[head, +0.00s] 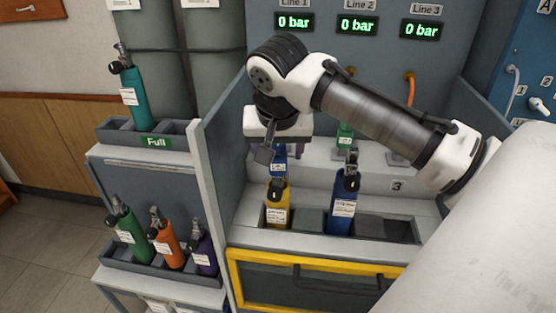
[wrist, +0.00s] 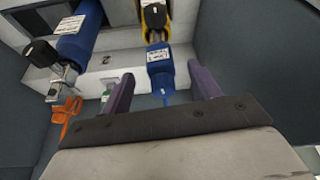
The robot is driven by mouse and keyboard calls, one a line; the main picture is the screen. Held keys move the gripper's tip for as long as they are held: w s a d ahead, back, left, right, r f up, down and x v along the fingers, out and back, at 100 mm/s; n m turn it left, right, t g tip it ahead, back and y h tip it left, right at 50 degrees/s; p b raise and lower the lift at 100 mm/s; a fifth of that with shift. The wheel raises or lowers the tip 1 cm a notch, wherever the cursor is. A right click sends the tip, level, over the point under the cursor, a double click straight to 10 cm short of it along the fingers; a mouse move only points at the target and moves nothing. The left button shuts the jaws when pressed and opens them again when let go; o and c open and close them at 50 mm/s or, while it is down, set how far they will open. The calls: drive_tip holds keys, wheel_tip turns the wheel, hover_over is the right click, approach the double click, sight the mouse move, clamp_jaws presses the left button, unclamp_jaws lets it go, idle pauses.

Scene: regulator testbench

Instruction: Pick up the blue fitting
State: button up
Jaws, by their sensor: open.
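In the wrist view a blue fitting (wrist: 160,62) with a white label and a thin blue stem shows between the two purple fingers of my gripper (wrist: 160,72). Both fingers stand apart, with gaps beside the fitting. I cannot tell how deep it lies between them. In the head view my gripper (head: 265,153) points down at the bench, and the fitting (head: 279,160) shows partly behind it, above the yellow cylinder. The gripper hides some of it.
A yellow cylinder (head: 277,208) and a larger blue cylinder (head: 342,210) stand in the bench tray, close to my gripper. A grey side panel (head: 224,150) rises at the left. Green, orange (head: 168,245) and purple cylinders stand on a lower shelf. A green fitting (head: 345,137) sits behind.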

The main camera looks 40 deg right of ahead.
drive_tip(key=x, duration=0.3)
drive_tip(key=p+x, duration=0.1)
drive_tip(key=x, duration=0.1)
drive_tip(key=shift+w+d+r, duration=0.15)
drive_tip(key=shift+w+d, duration=0.15)
drive_tip(key=c, duration=1.2)
drive_tip(key=shift+r, duration=0.15)
drive_tip(key=shift+c, duration=0.2)
wheel_tip(320, 180, up, 20)
drive_tip(key=shift+b, duration=0.4)
drive_tip(key=shift+s, duration=0.1)
